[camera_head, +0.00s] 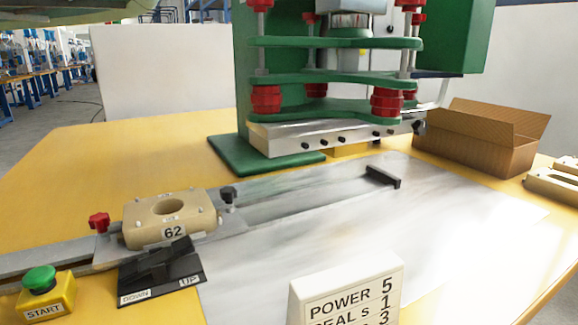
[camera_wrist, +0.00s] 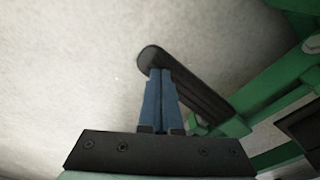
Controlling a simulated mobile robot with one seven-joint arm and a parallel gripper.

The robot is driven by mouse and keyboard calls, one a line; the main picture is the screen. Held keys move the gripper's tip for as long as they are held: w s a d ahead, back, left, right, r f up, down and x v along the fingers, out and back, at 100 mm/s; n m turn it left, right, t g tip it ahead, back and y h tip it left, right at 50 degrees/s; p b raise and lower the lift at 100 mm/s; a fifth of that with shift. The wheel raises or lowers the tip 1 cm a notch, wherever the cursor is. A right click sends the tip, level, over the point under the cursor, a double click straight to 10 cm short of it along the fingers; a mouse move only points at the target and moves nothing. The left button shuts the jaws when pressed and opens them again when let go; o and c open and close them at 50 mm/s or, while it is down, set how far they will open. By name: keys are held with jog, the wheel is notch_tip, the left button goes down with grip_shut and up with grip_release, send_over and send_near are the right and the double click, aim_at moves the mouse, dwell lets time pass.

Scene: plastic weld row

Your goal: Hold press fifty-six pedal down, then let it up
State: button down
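A black rocker pedal (camera_head: 161,272) lies at the front left in the head view, with labels DOWN on its left part and UP on its right part. It sits in front of a beige fixture block (camera_head: 170,222) marked 62. No number 56 is readable. The green press (camera_head: 335,80) stands at the back. My gripper (camera_wrist: 160,72) shows only in the wrist view; its blue fingers are together with nothing visible between them. A dark rounded bar (camera_wrist: 195,88) lies behind the fingertips; I cannot tell whether they touch it.
A green START button (camera_head: 39,280) on a yellow box is left of the pedal. A white sign (camera_head: 347,291) reading POWER 5 stands at the front. An open cardboard box (camera_head: 480,137) is at the right. The pale sheet (camera_head: 350,235) on the yellow table is mostly clear.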

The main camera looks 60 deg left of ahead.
jog(key=shift+f+b, duration=1.45)
jog(key=shift+f, duration=0.65)
jog(key=shift+s, duration=0.1)
jog(key=shift+r, duration=0.1)
notch_tip(320, 180, up, 7)
jog(key=p, duration=0.7)
jog(key=shift+p, duration=0.35)
dwell(0.3)
